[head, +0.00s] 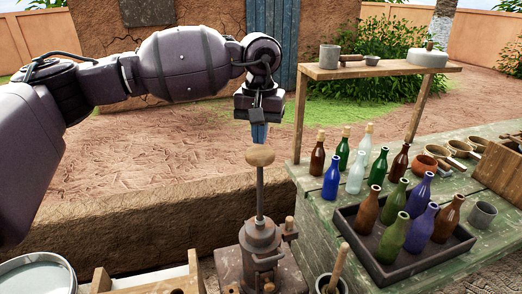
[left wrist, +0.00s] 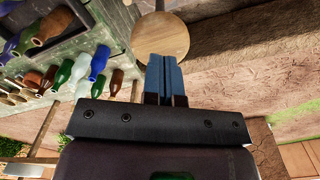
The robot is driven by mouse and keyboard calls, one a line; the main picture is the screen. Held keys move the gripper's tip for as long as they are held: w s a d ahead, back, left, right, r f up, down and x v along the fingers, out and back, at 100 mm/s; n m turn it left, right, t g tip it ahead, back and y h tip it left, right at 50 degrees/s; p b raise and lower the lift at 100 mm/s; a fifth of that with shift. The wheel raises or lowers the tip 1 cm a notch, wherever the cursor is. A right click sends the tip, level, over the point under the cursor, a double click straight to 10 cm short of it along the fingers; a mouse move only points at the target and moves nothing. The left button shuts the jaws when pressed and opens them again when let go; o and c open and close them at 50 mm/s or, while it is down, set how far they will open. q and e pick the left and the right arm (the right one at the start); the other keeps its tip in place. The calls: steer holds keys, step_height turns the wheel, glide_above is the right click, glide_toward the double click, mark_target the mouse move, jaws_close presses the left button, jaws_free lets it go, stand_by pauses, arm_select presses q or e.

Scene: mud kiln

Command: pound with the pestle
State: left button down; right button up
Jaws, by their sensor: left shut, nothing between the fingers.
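A wooden pestle (head: 337,268) leans in a dark mortar (head: 328,287) at the bottom edge of the head view. Closer to my left gripper stands a grey metal device (head: 261,240) with an upright rod (head: 260,190) topped by a round wooden knob (head: 260,156). My left gripper (head: 259,137) points down just above that knob, its blue fingers together and empty. In the left wrist view the fingers (left wrist: 165,75) show against the round wooden knob (left wrist: 160,37); whether they touch it I cannot tell. My right gripper is out of view.
A green bench (head: 330,215) on the right holds a dark tray (head: 393,272) of bottles, more loose bottles and several cups. A raised wooden shelf (head: 380,70) carries a metal cup (head: 329,57). A low mud wall (head: 150,230) runs behind the device.

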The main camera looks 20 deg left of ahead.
arm_select(q)
steer(key=shift+f+b, duration=0.3)
steer(key=shift+f, duration=0.2)
step_height(320, 180, down, 6)
steer(key=b, duration=0.3)
steer(key=shift+f+b, duration=3.2)
steer(key=shift+f, duration=3.35)
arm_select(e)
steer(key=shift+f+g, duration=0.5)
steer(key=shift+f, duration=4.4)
arm_select(q)
steer(key=r, duration=0.1)
steer(key=p, duration=0.6)
glide_toward(260, 151)
step_height(260, 151, down, 5)
steer(key=shift+s+f, duration=0.1)
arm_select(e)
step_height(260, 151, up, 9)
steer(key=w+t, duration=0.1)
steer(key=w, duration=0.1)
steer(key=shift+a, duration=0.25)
